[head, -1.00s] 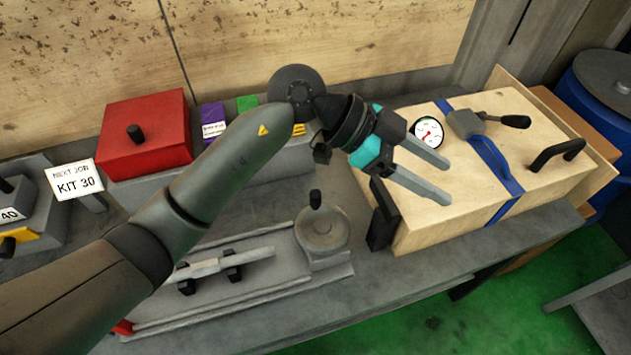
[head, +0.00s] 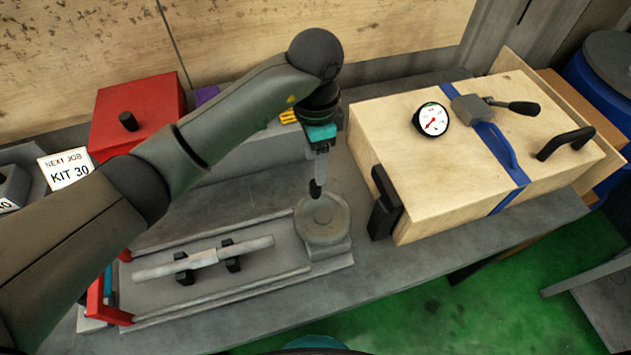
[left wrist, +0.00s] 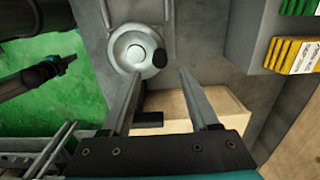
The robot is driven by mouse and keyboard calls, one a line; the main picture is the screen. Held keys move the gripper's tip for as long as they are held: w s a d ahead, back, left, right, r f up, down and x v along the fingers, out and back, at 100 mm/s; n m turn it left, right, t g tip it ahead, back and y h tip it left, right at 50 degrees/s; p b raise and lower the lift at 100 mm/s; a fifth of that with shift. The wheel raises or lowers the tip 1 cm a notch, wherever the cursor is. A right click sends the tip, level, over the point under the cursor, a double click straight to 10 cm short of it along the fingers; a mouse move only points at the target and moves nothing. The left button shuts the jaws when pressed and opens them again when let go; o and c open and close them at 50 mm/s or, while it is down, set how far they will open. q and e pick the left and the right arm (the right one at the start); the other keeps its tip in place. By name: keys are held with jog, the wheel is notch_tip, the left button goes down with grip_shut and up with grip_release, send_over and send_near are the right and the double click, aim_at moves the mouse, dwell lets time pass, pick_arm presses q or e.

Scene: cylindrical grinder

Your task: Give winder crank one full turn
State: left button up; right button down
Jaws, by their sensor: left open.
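The winder crank appears to be the round grey disc (head: 323,220) with an upright black knob (head: 316,189), at the right end of a grey fixture on the bench. My left gripper (head: 319,174) points down just above the knob. It is open. In the left wrist view the disc (left wrist: 127,47) and its knob (left wrist: 160,57) lie just beyond the two fingertips (left wrist: 160,74), the knob lined up with the gap between them. I cannot tell whether the fingers touch the knob. I do not see my right gripper clearly in any view.
A wooden box (head: 440,185) with a blue strap, gauge and black handles stands close to the right. A shaft (head: 205,258) rests on two black supports to the left. A red box (head: 140,105) and yellow items (head: 289,117) are behind.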

aim_at(315, 184)
pick_arm(q)
notch_tip(315, 184, down, 8)
jog(key=shift+c, duration=0.2)
grip_shut()
dwell(0.5)
